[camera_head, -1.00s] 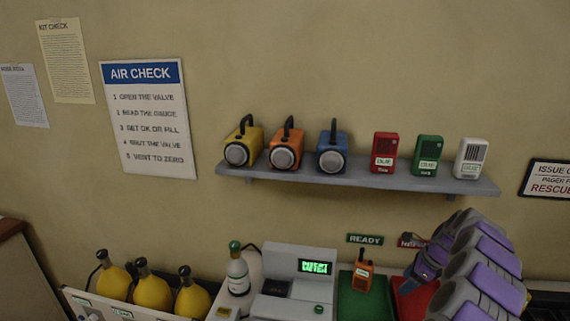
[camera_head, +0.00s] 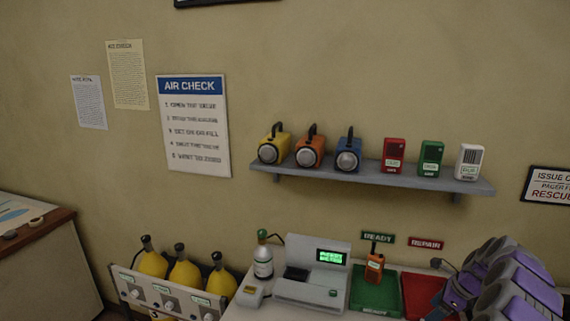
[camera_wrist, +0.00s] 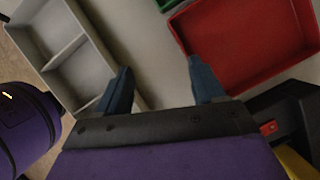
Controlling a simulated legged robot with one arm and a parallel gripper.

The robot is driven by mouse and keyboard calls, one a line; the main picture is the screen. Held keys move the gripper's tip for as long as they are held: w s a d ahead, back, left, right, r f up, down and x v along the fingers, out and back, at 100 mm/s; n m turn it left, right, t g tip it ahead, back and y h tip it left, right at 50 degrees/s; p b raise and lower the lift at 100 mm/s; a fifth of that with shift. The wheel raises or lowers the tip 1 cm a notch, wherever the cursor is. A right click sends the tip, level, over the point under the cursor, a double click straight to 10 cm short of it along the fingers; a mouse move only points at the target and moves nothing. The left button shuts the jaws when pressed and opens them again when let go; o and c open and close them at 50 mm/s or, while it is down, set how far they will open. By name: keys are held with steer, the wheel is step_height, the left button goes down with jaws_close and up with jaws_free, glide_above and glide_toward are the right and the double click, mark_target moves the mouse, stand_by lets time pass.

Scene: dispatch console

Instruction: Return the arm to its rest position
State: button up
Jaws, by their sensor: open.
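My gripper (camera_wrist: 160,92) shows in the wrist view with its two dark blue fingers spread apart and nothing between them. It is above a light counter surface, between a grey divided tray on the left and a red tray on the right. In the head view my purple and grey arm (camera_head: 510,285) is folded at the lower right. The gripper's fingers cannot be made out there.
The red tray (camera_wrist: 245,45) and grey divided tray (camera_wrist: 62,50) lie close to the fingers. In the head view, a green tray (camera_head: 377,292) holds an orange radio (camera_head: 375,268), beside a console (camera_head: 312,275). A wall shelf (camera_head: 380,176) holds lamps and pagers.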

steer(key=s+a+r+n+g+y, duration=0.1)
steer(key=s+a+r+n, duration=0.1)
steer(key=a+r+n, duration=0.45)
steer(key=s+a+r+n, duration=0.1)
steer(key=a+r+n, duration=0.15)
steer(key=a, duration=0.75)
steer(key=s+a+r+n+g, duration=0.2)
steer(key=s+a+r+n, duration=0.35)
steer(key=s+a, duration=0.45)
steer(key=s+a+f+n+h, duration=0.1)
steer(key=s+n, duration=0.4)
steer(key=s, duration=0.9)
steer(key=s+a+f+n+g+h, duration=0.1)
steer(key=s+n+h, duration=0.2)
steer(key=s, duration=1.2)
steer(key=n, duration=0.3)
steer(key=shift+s+a+f+g, duration=0.25)
steer(key=shift+a+f+g, duration=0.05)
steer(key=shift+a, duration=0.05)
